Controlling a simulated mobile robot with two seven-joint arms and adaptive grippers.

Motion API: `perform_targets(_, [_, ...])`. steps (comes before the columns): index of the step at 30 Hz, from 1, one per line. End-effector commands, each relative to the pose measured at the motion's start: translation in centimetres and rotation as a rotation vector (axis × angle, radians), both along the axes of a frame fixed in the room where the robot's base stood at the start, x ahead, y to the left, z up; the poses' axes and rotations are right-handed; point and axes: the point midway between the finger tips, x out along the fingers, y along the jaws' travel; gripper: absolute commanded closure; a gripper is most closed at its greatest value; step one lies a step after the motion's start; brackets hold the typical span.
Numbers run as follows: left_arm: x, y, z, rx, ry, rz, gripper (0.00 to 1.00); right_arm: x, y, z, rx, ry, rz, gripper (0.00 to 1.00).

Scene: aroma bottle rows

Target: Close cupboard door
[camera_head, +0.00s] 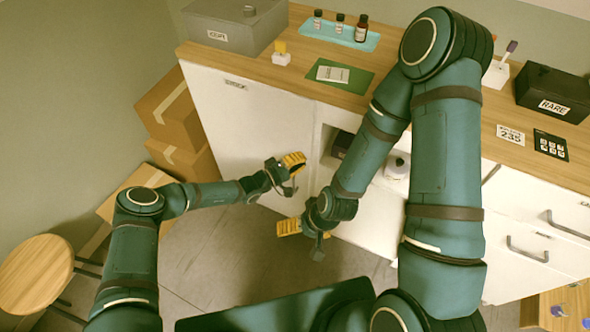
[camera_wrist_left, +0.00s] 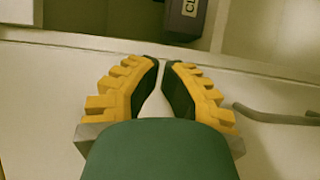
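A white cupboard door panel (camera_head: 245,125) with a small label forms the left front of the counter; I cannot tell whether it is the task's door. To its right an open compartment shows a dark box (camera_head: 342,144) and a white object (camera_head: 397,165). My left gripper (camera_head: 293,163) is in front of the panel, near the compartment's left edge. In the left wrist view its fingertips (camera_wrist_left: 162,65) nearly meet, with nothing between them, over a white panel (camera_wrist_left: 45,110) with a grey handle (camera_wrist_left: 275,116). My right gripper (camera_head: 300,232) is lower, in front of the cupboard; its fingers are unclear.
Cardboard boxes (camera_head: 178,125) stand left of the cupboard, and a round wooden stool (camera_head: 35,272) is at the lower left. The wooden countertop (camera_head: 300,68) carries a grey box, a blue tray of bottles and a green mat. Drawers with handles (camera_head: 527,250) are at right.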

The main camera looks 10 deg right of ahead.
Motion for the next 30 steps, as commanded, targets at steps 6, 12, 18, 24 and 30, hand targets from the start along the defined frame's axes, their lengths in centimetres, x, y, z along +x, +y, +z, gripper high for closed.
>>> perform_targets(6, [1.5,-1.3,-0.1,0.001,0.0,0.041,1.0,0.1,0.0,-0.7,0.0,-0.003,0.0,0.0])
perform_targets(12, [2.3,-1.8,0.0,0.0,0.0,0.061,1.0,0.2,0.0,-0.9,-0.001,-0.005,-0.001,0.0])
perform_targets(18, [2.5,-1.9,0.2,-0.001,0.0,0.067,1.0,0.2,0.0,-0.9,-0.001,-0.005,-0.001,0.0])
perform_targets(24, [2.7,-1.9,0.3,-0.002,-0.002,0.068,1.0,0.2,0.0,-0.9,-0.001,-0.005,-0.001,0.0])
perform_targets(30, [2.8,-1.8,0.4,-0.003,-0.004,0.07,1.0,0.2,0.0,-0.9,-0.001,-0.005,-0.001,0.0])
